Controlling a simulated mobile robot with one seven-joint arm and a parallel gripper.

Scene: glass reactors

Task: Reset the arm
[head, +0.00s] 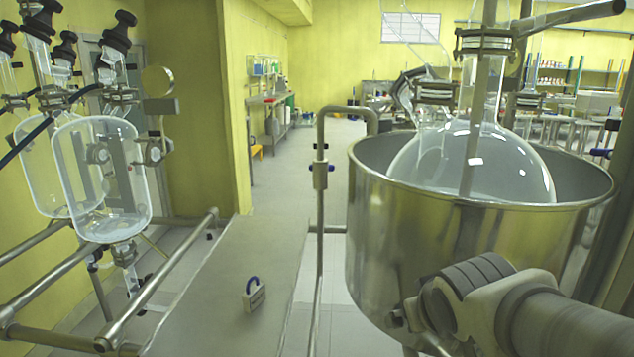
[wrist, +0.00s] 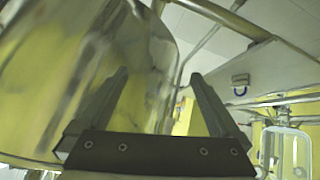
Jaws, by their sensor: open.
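My gripper (wrist: 160,76) is open in the wrist view, its two dark fingers apart with nothing between them. The shiny wall of the large steel pot (wrist: 75,60) fills the left of that view, beyond and beside the fingers. In the head view my arm (head: 560,318) comes in from the lower right, in front of the steel pot (head: 400,240). The fingers cannot be made out clearly there. I cannot tell whether any part of the arm touches the pot.
A round glass flask (head: 520,165) sits in the pot. A bent steel pipe (head: 320,200) stands left of it. A small pale block with a blue loop (head: 254,295) lies on the grey surface (head: 225,310). Glass vessels (head: 105,180) hang in a metal frame (head: 160,290) at left.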

